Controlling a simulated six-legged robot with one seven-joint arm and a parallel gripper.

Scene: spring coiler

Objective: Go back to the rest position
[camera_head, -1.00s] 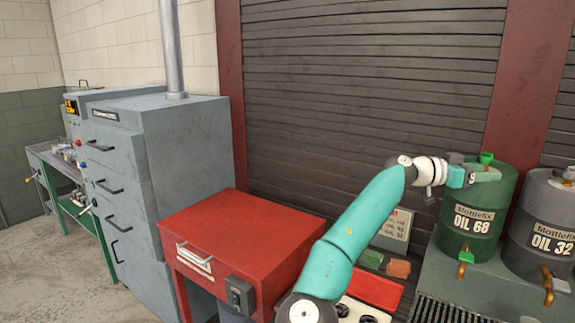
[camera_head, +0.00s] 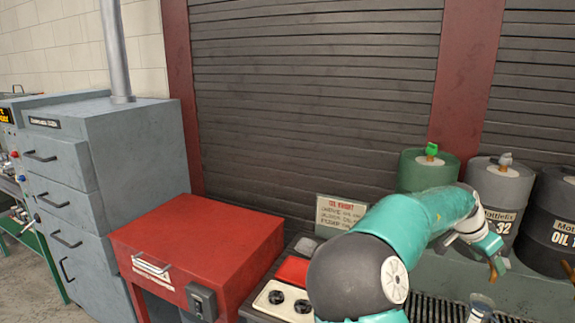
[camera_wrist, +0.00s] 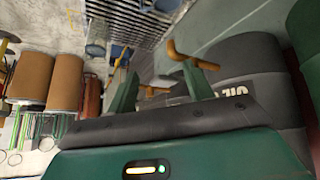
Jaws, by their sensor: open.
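My gripper (camera_wrist: 162,82) is open in the wrist view, its two green fingers apart with nothing clearly held. An orange-brown tap (camera_wrist: 190,57) shows just beyond the fingers, close to the grey drum (camera_wrist: 245,65); whether they touch I cannot tell. In the head view, my teal arm bends to the right. Its end (camera_head: 490,244) is in front of the grey OIL 32 drum (camera_head: 508,195), partly covering its label; the fingers are not clear there. The green drum (camera_head: 416,173) with a green-topped cap (camera_head: 431,150) stands behind my arm, its label hidden.
A red cabinet (camera_head: 205,240) and a grey drawer unit (camera_head: 140,150) stand at the left. Another dark drum (camera_head: 553,225) is at the right edge. A small sign (camera_head: 340,213) stands behind my arm. In the wrist view, brown cylinders (camera_wrist: 67,82) are at the left.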

